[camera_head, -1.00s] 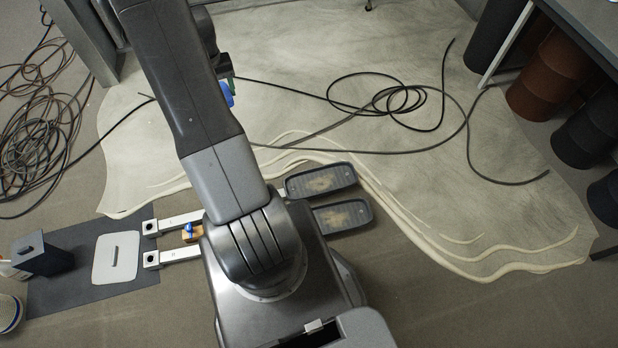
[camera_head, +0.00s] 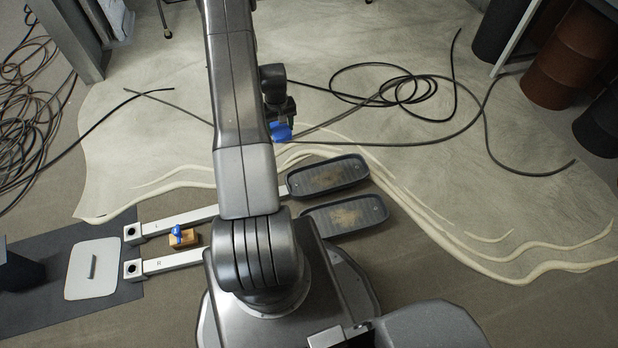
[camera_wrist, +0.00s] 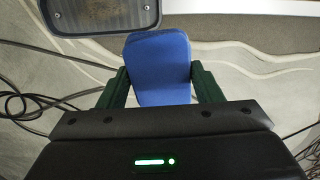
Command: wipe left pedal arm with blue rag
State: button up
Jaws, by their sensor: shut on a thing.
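My gripper (camera_wrist: 158,84) is shut on the blue rag (camera_wrist: 160,62), a folded pad held between green fingers. In the head view the blue rag (camera_head: 281,132) hangs over the pale mat, just above the pedals. Two whitish pedal arms lie side by side on the floor, an upper one (camera_head: 185,220) and a lower one (camera_head: 170,263). Each leads toward a dark pedal, the upper (camera_head: 328,176) and the lower (camera_head: 345,214); my arm and base hide parts between. The wrist view shows a pedal (camera_wrist: 100,14) and a white bar (camera_wrist: 250,6) beyond the rag, apart from it.
A wooden block (camera_head: 183,241) with a blue top sits between the pedal arms. A pale plate (camera_head: 92,268) lies on a dark mat (camera_head: 30,322). Black cables (camera_head: 400,90) cross the pale mat; another coil (camera_head: 30,115) lies left. Drums (camera_head: 565,55) stand at right.

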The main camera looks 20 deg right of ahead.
jog(key=b, duration=1.2)
send_near(316, 182)
jog(key=a+r, duration=0.1)
jog(key=a, duration=0.2)
jog(key=shift+a+f+b, duration=0.1)
jog(key=shift+f+b, duration=0.95)
jog(key=shift+f, duration=1.8)
jog(key=shift+f+b, duration=0.55)
jog(key=shift+f, duration=0.45)
jog(key=shift+d+r, duration=0.1)
jog(key=shift+d, duration=1.65)
jog(key=shift+s+d+f, duration=0.1)
jog(key=shift+s+d, duration=0.05)
jog(key=shift+d, duration=3.4)
jog(key=shift+s+d+f, duration=0.1)
jog(key=shift+d, duration=3.4)
jog(key=shift+w+a+r, duration=0.1)
jog(key=shift+a, duration=4.1)
jog(key=shift+w+a, duration=0.15)
jog(key=shift+a, duration=2.85)
